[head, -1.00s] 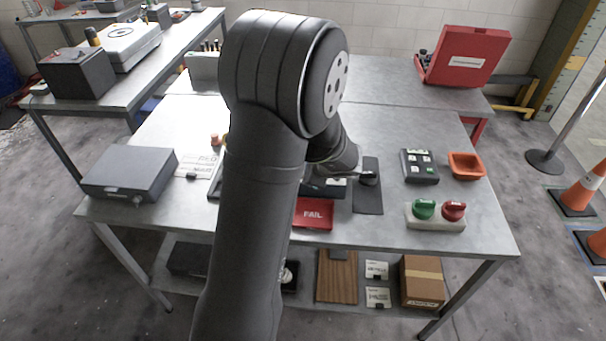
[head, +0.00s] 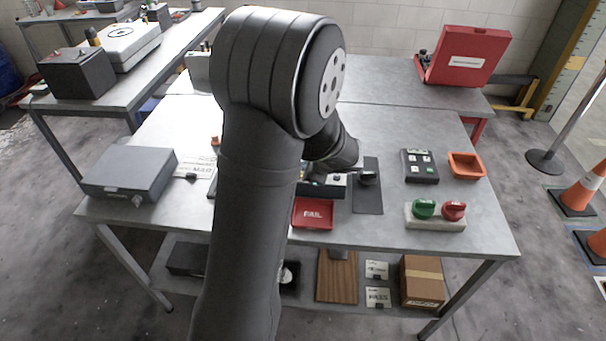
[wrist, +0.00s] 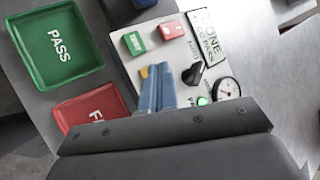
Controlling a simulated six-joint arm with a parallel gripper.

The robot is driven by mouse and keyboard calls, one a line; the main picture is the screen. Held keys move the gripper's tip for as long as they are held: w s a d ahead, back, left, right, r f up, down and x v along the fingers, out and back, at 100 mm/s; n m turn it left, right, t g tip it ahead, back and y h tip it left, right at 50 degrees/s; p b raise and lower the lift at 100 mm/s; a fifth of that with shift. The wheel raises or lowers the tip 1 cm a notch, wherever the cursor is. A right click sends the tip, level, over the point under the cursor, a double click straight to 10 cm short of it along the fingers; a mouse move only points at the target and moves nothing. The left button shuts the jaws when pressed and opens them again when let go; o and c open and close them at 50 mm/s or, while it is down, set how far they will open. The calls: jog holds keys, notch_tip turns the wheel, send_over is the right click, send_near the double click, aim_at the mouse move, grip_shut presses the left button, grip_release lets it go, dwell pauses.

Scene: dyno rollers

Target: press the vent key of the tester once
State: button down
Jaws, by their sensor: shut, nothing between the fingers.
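The tester (wrist: 178,65) shows in the wrist view as a light panel with a green key (wrist: 134,43), a red key (wrist: 171,29), a black selector knob (wrist: 196,73), a round gauge (wrist: 226,89) and a lit green lamp (wrist: 202,101). A small yellow patch (wrist: 143,72), perhaps another key, shows beside my blue fingertips and is mostly covered. I cannot read which key is the vent key. My gripper (wrist: 157,70) is shut and empty over the panel, left of the knob; I cannot tell whether it touches. In the head view my arm hides most of the tester (head: 328,188).
A green PASS tray (wrist: 58,47) and a red FAIL tray (wrist: 92,110) lie beside the tester. In the head view, a dark pad with a black object (head: 368,200), a keypad box (head: 420,167), an orange tray (head: 466,165) and a two-knob base (head: 435,218) stand to the right.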

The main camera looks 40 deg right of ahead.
jog(key=shift+r, duration=2.55)
jog(key=shift+f, duration=0.1)
notch_tip(320, 180, up, 4)
